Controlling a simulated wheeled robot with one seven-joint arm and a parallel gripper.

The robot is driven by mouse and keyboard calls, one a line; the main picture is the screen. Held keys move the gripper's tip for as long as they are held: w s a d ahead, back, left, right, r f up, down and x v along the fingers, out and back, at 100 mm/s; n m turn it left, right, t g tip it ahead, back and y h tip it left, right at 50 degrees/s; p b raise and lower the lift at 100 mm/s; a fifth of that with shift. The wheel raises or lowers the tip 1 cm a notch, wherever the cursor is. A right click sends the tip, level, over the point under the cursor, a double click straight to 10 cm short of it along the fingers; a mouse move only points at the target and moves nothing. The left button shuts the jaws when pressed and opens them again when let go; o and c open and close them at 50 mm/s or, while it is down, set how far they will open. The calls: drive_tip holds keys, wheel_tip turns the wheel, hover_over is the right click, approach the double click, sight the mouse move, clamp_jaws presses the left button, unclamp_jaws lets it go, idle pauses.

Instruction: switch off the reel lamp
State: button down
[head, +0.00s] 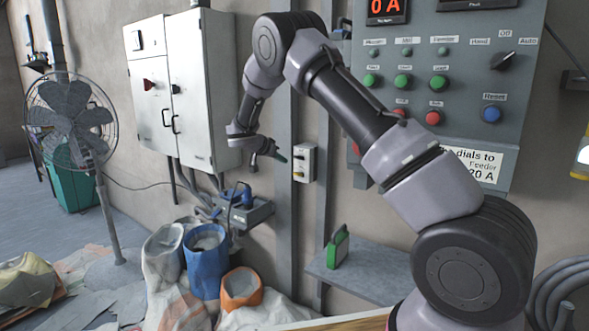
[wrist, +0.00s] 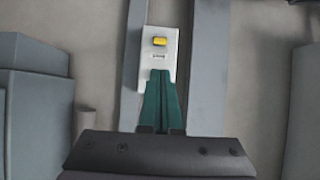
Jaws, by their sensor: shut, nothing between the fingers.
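A small white switch box (head: 303,162) is fixed to a grey upright post on the wall. In the wrist view the white switch box (wrist: 145,75) shows a yellow rocker or button (wrist: 160,41) with a small label under it, too small to read. My gripper (head: 282,158) is just left of the box in the head view. Its teal fingers (wrist: 160,73) are shut together and empty, pointing at the box below the label. I cannot tell whether the tips touch it. No reel lamp can be identified for certain; a yellow and white fitting (head: 583,150) is cut off at the right edge.
A grey control panel (head: 470,75) with buttons and dials is right of the box. A white cabinet (head: 205,90) hangs to the left, with a fan (head: 70,120) beyond. Below are sacks (head: 207,262) and a wall shelf (head: 375,270) holding a green object (head: 338,248).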

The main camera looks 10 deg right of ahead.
sight(298, 174)
drive_tip(key=x, duration=1)
idle(0.4)
drive_tip(key=shift+s+f, duration=0.1)
drive_tip(key=shift+f, duration=0.05)
